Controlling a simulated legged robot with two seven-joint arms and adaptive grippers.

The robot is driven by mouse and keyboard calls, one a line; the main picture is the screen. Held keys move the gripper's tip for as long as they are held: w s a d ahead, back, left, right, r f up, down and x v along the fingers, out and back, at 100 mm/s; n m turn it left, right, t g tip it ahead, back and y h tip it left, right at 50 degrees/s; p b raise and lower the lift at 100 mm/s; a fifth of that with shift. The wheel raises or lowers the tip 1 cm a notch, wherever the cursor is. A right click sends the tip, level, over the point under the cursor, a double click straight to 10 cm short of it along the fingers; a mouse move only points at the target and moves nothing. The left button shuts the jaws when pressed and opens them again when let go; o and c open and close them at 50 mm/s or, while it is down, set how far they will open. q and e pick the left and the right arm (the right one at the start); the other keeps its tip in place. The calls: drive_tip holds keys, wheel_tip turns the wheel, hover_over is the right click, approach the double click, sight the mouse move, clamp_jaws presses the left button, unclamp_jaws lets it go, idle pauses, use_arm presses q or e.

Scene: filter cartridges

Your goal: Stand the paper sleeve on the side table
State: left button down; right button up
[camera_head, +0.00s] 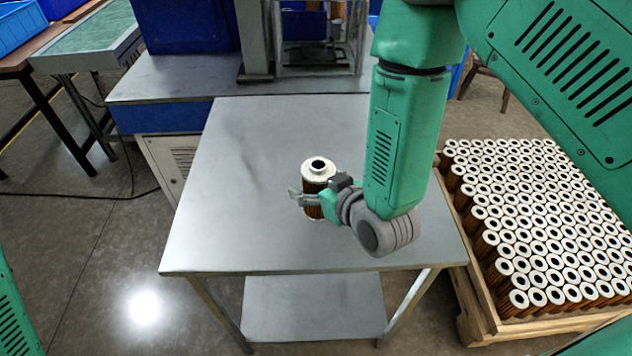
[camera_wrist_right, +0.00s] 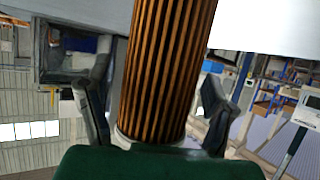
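The paper sleeve (camera_head: 316,175) is a brown pleated cylinder with a pale, holed end cap. It stands upright on the grey metal side table (camera_head: 240,225), near the table's middle; its foot is partly hidden by my gripper. My right gripper (camera_head: 315,195) reaches it from the right, low over the table. In the wrist view, which is upside down, the fingers lie on either side of the sleeve (camera_wrist_right: 165,70), with a visible gap at the left finger, so the gripper looks open around it. Of my left arm only a green edge shows at lower left; its gripper is out of view.
A wooden crate (camera_head: 478,312) packed with upright sleeves stands right of the table. A machine on a bench (camera_head: 170,85) stands at the table's back edge. The table's left side is bare. A green-topped table (camera_head: 90,40) stands at far left.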

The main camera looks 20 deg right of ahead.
drive_tip(key=shift+d, duration=0.2)
drive_tip(key=shift+s+d, duration=0.1)
drive_tip(key=shift+s+d+r, duration=0.1)
drive_tip(key=shift+s, duration=0.15)
drive_tip(key=v, duration=0.6)
drive_tip(key=shift+s, duration=0.25)
drive_tip(key=shift+r, duration=0.1)
